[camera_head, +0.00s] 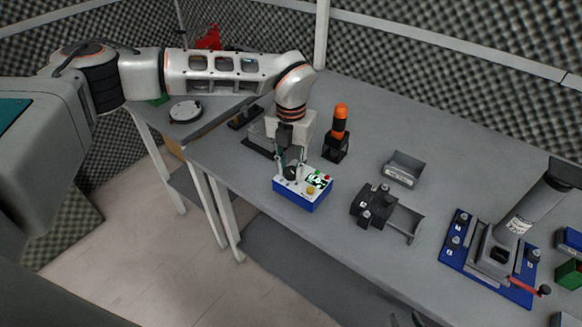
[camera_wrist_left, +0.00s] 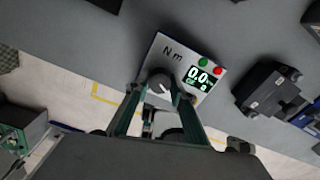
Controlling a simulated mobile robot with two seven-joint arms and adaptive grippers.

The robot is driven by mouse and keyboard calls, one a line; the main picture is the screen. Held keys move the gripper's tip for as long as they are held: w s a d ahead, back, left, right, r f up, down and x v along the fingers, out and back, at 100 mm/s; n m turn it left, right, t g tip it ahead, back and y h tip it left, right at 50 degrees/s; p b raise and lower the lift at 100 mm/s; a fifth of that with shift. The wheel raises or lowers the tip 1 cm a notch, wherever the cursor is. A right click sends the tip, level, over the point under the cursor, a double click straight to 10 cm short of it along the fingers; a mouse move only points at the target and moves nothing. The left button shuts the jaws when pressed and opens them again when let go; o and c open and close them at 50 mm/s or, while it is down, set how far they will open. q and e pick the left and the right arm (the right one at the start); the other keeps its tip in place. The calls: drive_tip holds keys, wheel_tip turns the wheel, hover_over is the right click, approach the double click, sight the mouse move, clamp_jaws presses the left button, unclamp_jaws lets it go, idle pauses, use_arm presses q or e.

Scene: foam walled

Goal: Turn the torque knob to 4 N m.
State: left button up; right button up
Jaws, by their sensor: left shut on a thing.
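The torque unit is a blue box (camera_head: 318,203) with a white top near the table's front edge. In the left wrist view its top panel (camera_wrist_left: 170,52) reads "N m". Its display (camera_wrist_left: 199,76) reads 0.0, with a smaller line too blurred to read. The round dark knob (camera_wrist_left: 160,84) has a light pointer mark; it also shows in the head view (camera_head: 291,173). My left gripper (camera_head: 291,168) points down at the box. In the left wrist view its two fingertips (camera_wrist_left: 161,92) are shut on the knob, one on each side. My right gripper is not in view.
An orange-topped black post (camera_head: 339,125) stands behind the box. A black fixture (camera_head: 371,204) and a grey tray (camera_head: 404,168) stand to the right. A blue-based press (camera_head: 495,255) is further right.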

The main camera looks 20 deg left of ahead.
sight(291, 170)
use_arm(q)
drive_tip(key=shift+w+r+n, duration=0.1)
drive_tip(key=shift+n, duration=0.4)
drive_tip(key=o, duration=1.1)
wheel_tip(291, 170, up, 12)
idle(0.4)
